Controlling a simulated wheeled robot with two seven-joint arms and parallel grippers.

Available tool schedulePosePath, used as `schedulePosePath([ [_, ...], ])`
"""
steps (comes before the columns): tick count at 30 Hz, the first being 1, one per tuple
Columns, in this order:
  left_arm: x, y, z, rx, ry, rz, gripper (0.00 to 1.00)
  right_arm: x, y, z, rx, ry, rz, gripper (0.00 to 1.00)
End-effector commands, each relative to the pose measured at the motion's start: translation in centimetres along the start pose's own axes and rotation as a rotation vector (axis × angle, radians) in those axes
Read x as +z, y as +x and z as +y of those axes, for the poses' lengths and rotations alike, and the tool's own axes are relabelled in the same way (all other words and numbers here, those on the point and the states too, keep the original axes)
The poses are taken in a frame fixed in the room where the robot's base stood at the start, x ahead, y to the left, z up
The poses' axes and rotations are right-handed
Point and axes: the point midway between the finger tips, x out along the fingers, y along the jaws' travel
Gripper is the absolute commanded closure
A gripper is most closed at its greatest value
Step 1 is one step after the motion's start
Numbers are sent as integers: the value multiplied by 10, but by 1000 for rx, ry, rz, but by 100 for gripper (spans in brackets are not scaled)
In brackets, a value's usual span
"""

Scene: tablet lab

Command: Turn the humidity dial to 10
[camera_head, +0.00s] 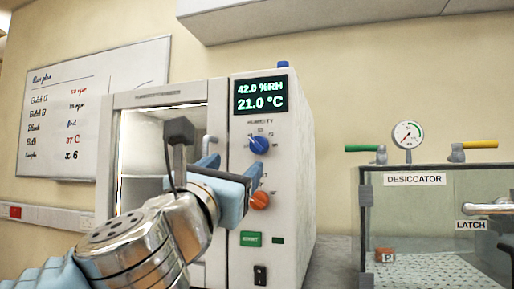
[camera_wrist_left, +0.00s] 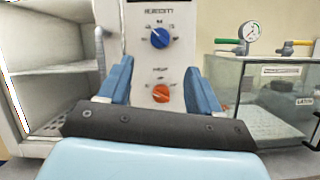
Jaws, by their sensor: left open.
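The blue humidity dial (camera_head: 259,145) sits on the front panel of the white chamber (camera_head: 299,170), under a display (camera_head: 261,95) reading 42.0 %RH and 21.0 °C. It shows in full in the left wrist view (camera_wrist_left: 160,38), with scale marks around it. My left gripper (camera_head: 232,172) is open and empty in front of the panel, lower than the blue dial. In the left wrist view its two blue fingers (camera_wrist_left: 160,84) stand either side of the orange dial (camera_wrist_left: 161,94), with the blue dial above and between them. I see no contact with either dial. My right gripper is not in view.
A green button (camera_head: 251,239) and black switch (camera_head: 260,275) sit low on the panel. The chamber's open compartment (camera_head: 140,150) is left of the panel. A glass desiccator (camera_head: 415,180) with a gauge (camera_head: 407,135) and valves stands to the right. A whiteboard (camera_head: 90,105) hangs behind.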

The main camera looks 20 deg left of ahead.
Motion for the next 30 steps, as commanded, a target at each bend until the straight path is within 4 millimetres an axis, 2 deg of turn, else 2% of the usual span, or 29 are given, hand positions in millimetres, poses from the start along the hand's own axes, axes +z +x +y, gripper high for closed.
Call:
schedulePosePath([
  [3,2,29,0,0,2,3,36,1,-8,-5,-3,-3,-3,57],
  [9,2,75,0,0,3,3,36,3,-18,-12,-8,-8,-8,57],
  [15,1,105,0,0,3,1,36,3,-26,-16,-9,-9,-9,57],
  [20,0,114,0,0,3,0,36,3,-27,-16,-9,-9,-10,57],
  [27,0,115,0,0,3,0,36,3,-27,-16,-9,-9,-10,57],
  [28,0,115,0,0,3,0,38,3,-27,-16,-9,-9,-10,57],
  [30,0,114,0,0,3,0,48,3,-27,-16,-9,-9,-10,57],
])
